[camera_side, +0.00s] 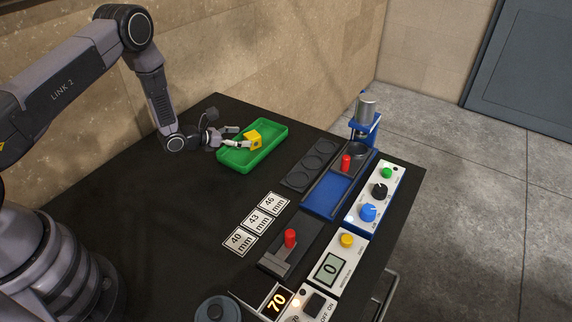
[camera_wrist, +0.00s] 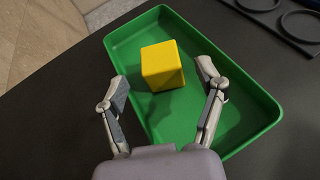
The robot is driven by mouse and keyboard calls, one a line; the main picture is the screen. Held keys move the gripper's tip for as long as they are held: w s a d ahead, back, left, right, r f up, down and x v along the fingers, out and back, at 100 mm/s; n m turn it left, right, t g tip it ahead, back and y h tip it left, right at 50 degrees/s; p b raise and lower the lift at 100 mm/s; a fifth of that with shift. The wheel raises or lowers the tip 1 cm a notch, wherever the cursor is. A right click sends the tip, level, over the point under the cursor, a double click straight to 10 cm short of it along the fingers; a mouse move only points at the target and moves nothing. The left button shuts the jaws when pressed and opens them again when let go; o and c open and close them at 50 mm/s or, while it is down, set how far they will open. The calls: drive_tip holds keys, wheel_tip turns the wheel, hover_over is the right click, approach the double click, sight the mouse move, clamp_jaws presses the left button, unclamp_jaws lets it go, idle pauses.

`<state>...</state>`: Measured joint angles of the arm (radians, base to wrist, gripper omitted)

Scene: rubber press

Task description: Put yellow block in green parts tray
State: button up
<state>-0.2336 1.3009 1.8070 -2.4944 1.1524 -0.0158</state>
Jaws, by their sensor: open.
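The yellow block (camera_side: 253,139) is at the green parts tray (camera_side: 262,153), toward its far end. In the wrist view the yellow block (camera_wrist: 162,66) appears inside the green tray (camera_wrist: 250,112), tilted a little in the picture and apart from the tray walls. My gripper (camera_side: 243,137) is over the tray at its left side. In the wrist view my gripper (camera_wrist: 162,76) has its fingers spread wide, with the block between and just beyond the fingertips and gaps on both sides. Whether the block rests flat on the tray floor is hard to tell.
A dark plate with round recesses (camera_side: 310,165) lies right of the tray. Beyond it stand the blue press (camera_side: 335,187) and a control panel (camera_side: 378,199). Size cards (camera_side: 256,221) and a gauge with a red knob (camera_side: 290,238) lie nearer. The black table is clear left of the cards.

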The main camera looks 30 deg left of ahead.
drive_tip(key=v, duration=0.5)
drive_tip(key=shift+s+a+r, duration=0.15)
drive_tip(key=shift+s+r, duration=0.05)
drive_tip(key=shift+s, duration=0.05)
drive_tip(key=s+d+r+m+g+h, duration=0.25)
drive_tip(key=d+r+m, duration=0.25)
drive_tip(key=r, duration=0.5)
drive_tip(key=s+d+r+m+g+h, duration=0.2)
drive_tip(key=d+r+m+h, duration=0.3)
drive_tip(key=r, duration=0.5)
drive_tip(key=s+d+r+m+g+y, duration=0.1)
drive_tip(key=s+d+r+m+g, duration=0.15)
drive_tip(key=s+r+m, duration=0.3)
drive_tip(key=s+d+r+m+g+y, duration=0.1)
drive_tip(key=s+d+r+m+g, duration=0.15)
drive_tip(key=s+r+m, duration=0.35)
drive_tip(key=s+a+r+m+t+y, duration=0.1)
drive_tip(key=s+a+r+m+y, duration=0.1)
drive_tip(key=s+a+m+y, duration=0.3)
drive_tip(key=s+a+r+m+t+y, duration=0.1)
drive_tip(key=s+a+m+y, duration=0.3)
drive_tip(key=s, duration=0.9)
drive_tip(key=shift+s+a+r+m+y, duration=0.4)
drive_tip(key=shift+a+r+y, duration=0.25)
drive_tip(key=shift+a+y, duration=0.3)
drive_tip(key=shift+t, duration=0.25)
